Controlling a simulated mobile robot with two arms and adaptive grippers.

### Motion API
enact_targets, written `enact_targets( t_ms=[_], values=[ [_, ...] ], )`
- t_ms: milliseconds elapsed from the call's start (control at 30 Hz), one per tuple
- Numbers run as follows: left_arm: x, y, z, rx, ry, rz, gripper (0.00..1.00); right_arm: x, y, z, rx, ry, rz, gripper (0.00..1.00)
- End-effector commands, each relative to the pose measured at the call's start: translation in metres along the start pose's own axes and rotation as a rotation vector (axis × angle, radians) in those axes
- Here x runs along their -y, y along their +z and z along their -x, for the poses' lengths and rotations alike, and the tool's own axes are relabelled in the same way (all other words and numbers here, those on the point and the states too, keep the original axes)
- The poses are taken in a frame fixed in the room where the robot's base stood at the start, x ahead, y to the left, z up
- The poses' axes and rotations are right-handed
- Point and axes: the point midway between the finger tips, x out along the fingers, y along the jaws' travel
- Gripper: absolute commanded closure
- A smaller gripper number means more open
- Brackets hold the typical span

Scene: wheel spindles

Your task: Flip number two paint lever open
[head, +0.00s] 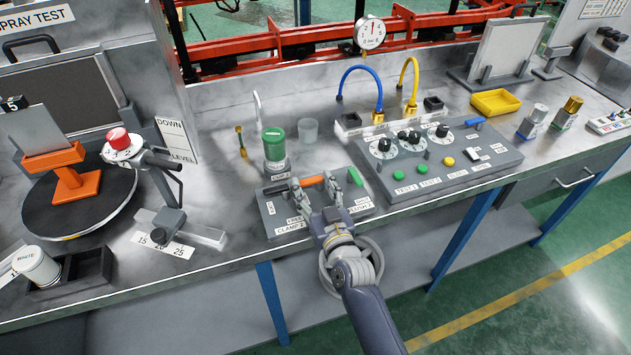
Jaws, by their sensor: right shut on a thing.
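A grey lever panel (274,220) lies on the bench near its front edge, with small labels, one reading CLAMP 2. An orange lever handle (313,181) lies across its upper middle, and a green-ended lever (356,176) is at its right. My right gripper (317,187) reaches over the panel from the front; its fingers are at the orange handle and shut on it. My fingers hide part of the panel and some labels, so I cannot tell which lever is numbered two. My left gripper is out of view.
A green-topped jar (274,148) and a clear cup (308,131) stand behind the panel. A control box (430,165) with dials and buttons is close on the right.

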Motion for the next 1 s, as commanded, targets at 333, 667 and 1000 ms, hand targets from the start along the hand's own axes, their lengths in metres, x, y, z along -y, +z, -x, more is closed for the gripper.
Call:
enact_targets(
  t_ms=[333, 667, 1000],
  values=[
    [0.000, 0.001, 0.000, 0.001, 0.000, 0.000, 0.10, 0.002, 0.000, 0.000, -0.001, -0.001, -0.003, 0.37],
    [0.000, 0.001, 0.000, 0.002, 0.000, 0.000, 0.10, 0.002, 0.000, 0.000, 0.000, -0.001, -0.001, 0.28],
    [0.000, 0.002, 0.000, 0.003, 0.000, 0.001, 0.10, 0.002, 0.002, 0.027, 0.002, -0.001, -0.002, 0.28]
  ],
)
